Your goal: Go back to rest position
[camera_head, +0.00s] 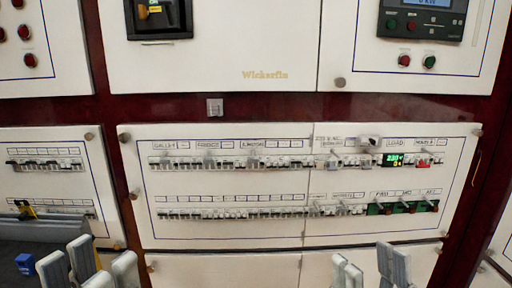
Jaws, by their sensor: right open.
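My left gripper (90,268) is at the bottom left, its pale grey fingers pointing up and spread apart with nothing between them. My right gripper (369,270) is at the bottom right of centre, also with fingers apart and empty. Both are in front of and below the breaker rows in this view, and only their finger ends show. The white breaker panel (230,232) has an upper breaker row (230,162) and a lower breaker row (230,213). I see no contact between either gripper and the breakers.
A smaller breaker panel (50,183) is at the left, with a yellow piece (25,209) on its lower row. Above are white cabinet doors (230,50), a black rotary switch (158,18) and a controller with a screen (425,18). A dark red frame (280,107) separates the panels.

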